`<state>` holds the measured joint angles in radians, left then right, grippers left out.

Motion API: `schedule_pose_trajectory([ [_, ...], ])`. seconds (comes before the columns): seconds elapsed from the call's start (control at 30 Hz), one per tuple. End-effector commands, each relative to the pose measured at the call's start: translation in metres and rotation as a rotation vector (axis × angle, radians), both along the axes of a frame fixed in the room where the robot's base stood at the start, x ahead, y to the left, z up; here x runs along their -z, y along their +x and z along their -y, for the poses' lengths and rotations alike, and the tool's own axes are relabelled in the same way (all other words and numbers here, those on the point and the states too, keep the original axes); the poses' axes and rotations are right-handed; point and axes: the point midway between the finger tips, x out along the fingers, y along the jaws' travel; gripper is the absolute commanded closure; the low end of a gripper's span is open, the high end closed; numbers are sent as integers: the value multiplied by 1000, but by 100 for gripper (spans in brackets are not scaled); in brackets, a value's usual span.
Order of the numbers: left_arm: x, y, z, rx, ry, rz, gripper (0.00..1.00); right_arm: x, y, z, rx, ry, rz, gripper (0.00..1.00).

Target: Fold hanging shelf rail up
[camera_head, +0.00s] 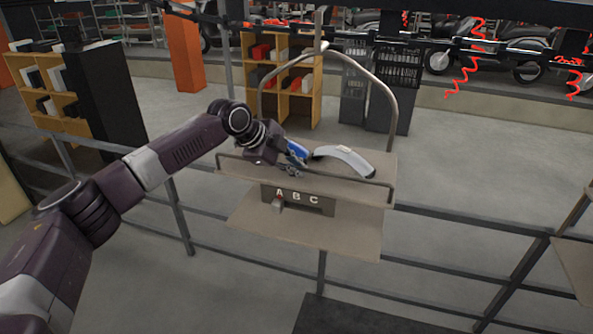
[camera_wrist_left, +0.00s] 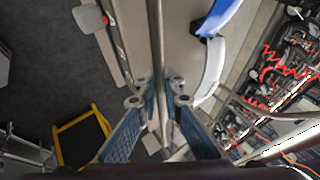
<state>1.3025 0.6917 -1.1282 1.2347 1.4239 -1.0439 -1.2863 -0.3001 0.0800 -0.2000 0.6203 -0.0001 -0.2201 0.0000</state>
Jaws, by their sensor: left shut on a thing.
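The hanging shelf (camera_head: 235,166) has an upper board and a lower board (camera_head: 350,240), hung from a curved metal frame (camera_head: 385,90). Its thin metal rail (camera_head: 350,181) runs along the front edge of the upper board. My left gripper (camera_head: 292,170) comes from the left and is at the rail's middle. In the left wrist view, the rail (camera_wrist_left: 156,45) passes between the two fingers of the left gripper (camera_wrist_left: 158,103), which are shut on it. The fingertips' contact is partly hidden in the head view. My right gripper is not in view.
A curved white and blue object (camera_head: 345,160) lies on the upper board, close behind my gripper. Dark railings (camera_head: 450,222) run past the shelf.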

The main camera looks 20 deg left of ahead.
Motion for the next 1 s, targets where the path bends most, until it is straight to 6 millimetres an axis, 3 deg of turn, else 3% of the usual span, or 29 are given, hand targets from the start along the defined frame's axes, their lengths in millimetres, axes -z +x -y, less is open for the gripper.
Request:
schedule_pose_trajectory([
  [0.67, 1, 3, 0, -1, 2, -46, 100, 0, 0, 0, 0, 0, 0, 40],
  [0.7, 1, 3, 0, -1, 2, -46, 88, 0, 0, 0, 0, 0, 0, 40],
  [0.83, 1, 3, 0, -1, 2, -46, 74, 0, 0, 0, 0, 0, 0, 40],
  [1.0, 1, 3, 0, -1, 2, -46, 74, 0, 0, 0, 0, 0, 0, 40],
])
